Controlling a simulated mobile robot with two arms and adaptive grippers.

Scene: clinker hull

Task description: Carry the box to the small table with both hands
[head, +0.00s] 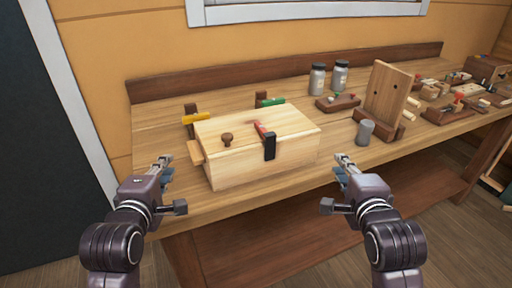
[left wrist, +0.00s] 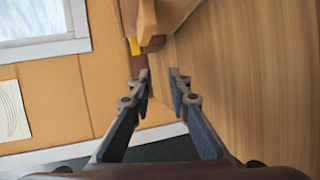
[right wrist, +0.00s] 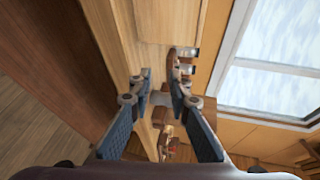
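The pale wooden box (head: 290,163) sits on the workbench (head: 240,198), its lid closed. It has a dark knob (head: 227,139), a red-and-black latch-like part (head: 269,146) and a block handle (head: 196,152) on its left side. Its right side is hidden in the head view. My left gripper (head: 166,164) is open and empty, left of the box and apart from it. A wooden piece, likely the handle, shows at the top of the left wrist view (left wrist: 147,20). My right gripper (head: 343,166) is open and empty, right of the box. I cannot make out the small table.
Behind the box are yellow (head: 196,118) and green (head: 272,102) clamp handles. A grey cup (head: 365,132), an upright wooden board (head: 388,92) and two jars (head: 318,79) stand to the right. Tools and wood pieces crowd the far right. A lower shelf (head: 270,240) runs under the bench.

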